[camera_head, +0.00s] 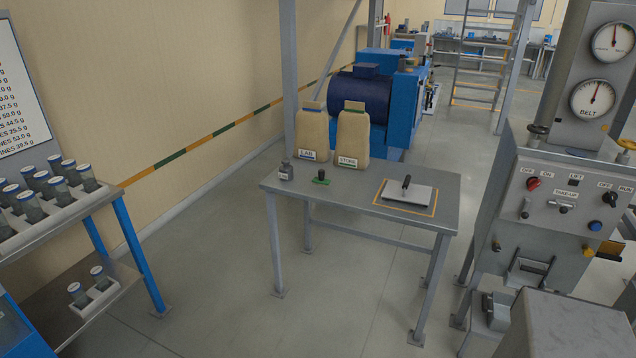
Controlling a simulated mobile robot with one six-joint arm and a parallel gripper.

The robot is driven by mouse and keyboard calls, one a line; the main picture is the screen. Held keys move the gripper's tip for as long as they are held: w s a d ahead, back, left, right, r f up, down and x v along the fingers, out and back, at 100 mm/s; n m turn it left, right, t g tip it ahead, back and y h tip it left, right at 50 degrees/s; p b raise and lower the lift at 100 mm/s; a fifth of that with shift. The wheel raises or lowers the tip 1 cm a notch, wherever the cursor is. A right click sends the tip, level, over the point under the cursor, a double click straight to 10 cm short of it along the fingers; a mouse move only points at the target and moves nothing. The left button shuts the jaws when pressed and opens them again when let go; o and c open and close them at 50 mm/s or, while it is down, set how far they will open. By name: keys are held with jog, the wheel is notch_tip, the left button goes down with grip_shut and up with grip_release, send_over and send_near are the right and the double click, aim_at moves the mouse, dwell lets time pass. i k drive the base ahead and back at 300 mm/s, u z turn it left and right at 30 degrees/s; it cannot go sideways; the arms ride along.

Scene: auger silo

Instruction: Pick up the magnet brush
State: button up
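A grey metal table (350,209) stands in the middle of the view. On it, left of centre, is a small green piece with a black knob (321,177), which may be the magnet brush. A flat pale plate with an upright black handle (418,196) lies inside a yellow outline on the table's right half. I cannot tell for sure which of these is the magnet brush. My gripper is not in view.
Two tan bags, labelled LAB (312,135) and STORE (350,138), stand at the table's back edge. A control panel (560,195) with gauges is at the right. A rack of jars (125,272) is at the left. Floor between rack and table is clear.

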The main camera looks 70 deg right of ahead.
aim_at(319, 180)
jog(key=z, duration=0.1)
jog(key=i, duration=1.55)
jog(key=z, duration=0.55)
jog(key=i, duration=0.7)
jog(key=z, duration=1.1)
jog(key=i, duration=1.05)
jog(key=z, duration=0.6)
